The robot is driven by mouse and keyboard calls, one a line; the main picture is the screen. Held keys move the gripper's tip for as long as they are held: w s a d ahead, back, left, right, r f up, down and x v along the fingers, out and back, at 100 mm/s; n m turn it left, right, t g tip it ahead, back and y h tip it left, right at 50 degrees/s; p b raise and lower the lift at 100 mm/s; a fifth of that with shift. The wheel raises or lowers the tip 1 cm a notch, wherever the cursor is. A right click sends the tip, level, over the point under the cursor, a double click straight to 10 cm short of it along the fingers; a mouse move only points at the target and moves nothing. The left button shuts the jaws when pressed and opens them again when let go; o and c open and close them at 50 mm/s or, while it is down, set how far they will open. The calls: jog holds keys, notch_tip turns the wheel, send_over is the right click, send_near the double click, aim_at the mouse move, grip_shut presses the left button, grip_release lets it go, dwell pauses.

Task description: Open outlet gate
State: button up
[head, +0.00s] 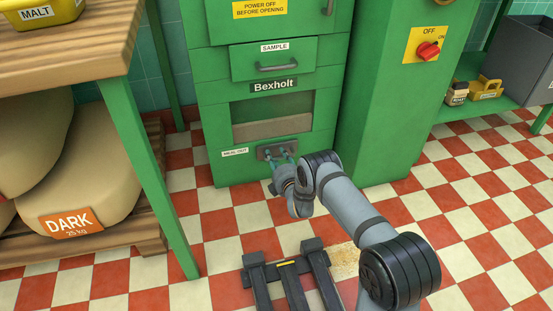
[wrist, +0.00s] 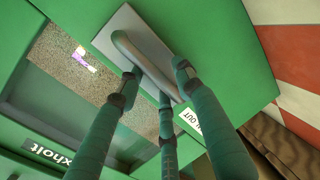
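The outlet gate handle, a grey bar on a pale grey plate (wrist: 124,30), is on the front of the green Bexholt machine (head: 240,175). In the head view the handle plate (head: 264,153) sits low, right of the "MEAL OUT" label (head: 235,153) and below a recessed window. My gripper (head: 284,160) is right at the handle there and hides part of it. In the wrist view my three-fingered gripper (wrist: 158,72) has its fingertips spread around the bar (wrist: 140,52), with a visible gap on the right side. Contact with the bar cannot be told.
A sample drawer (head: 288,60) is above the window. A wooden table (head: 75,55) and shelf with sacks (head: 90,165) stand left. A green cabinet with a red switch (head: 428,50) stands right.

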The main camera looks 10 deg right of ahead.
jog(key=shift+c, duration=1.3)
grip_shut()
